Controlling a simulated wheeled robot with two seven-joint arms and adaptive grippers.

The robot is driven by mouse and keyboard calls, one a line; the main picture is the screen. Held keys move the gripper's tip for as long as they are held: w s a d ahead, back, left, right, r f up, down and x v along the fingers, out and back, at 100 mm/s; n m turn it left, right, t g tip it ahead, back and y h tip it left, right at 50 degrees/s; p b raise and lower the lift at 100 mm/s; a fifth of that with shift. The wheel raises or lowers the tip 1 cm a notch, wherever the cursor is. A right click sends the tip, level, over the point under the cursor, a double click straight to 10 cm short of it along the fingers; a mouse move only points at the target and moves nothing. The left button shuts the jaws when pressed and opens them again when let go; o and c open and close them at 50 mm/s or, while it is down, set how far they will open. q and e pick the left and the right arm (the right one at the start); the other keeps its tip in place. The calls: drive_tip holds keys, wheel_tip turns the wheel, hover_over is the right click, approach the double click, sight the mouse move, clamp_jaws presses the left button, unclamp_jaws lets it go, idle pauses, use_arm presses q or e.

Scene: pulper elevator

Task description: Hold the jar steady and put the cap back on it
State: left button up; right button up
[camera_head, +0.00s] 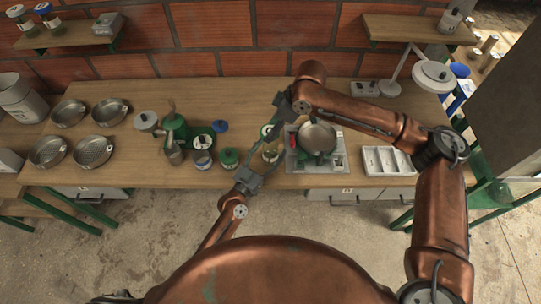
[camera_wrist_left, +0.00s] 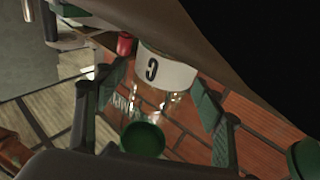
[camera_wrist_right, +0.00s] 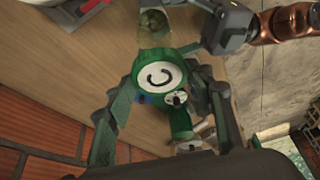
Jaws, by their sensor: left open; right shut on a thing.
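The glass jar (camera_head: 270,155) stands on the table, left of the scale. In the left wrist view its white label with a C (camera_wrist_left: 168,71) appears upside down. My left gripper (camera_head: 268,160) is open, with a finger on each side of the jar and gaps visible. My right gripper (camera_head: 270,130) is shut on the green cap (camera_wrist_right: 160,77), which has a white disc marked C. The cap is apart from the jar, whose contents (camera_wrist_right: 153,22) show beyond it in the right wrist view. A hollow green round piece (camera_wrist_left: 142,139) shows in the left wrist view, possibly the cap's underside.
The scale with a metal pan (camera_head: 317,138) stands right of the jar. Left are a green-lidded jar (camera_head: 229,158) and a green hand machine (camera_head: 174,132). A white divided tray (camera_head: 386,161) lies right. Metal bowls (camera_head: 93,151) stand far left. The brick wall (camera_head: 210,27) is behind.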

use_arm(q)
drive_tip(key=shift+c, duration=0.3)
clamp_jaws()
idle(0.5)
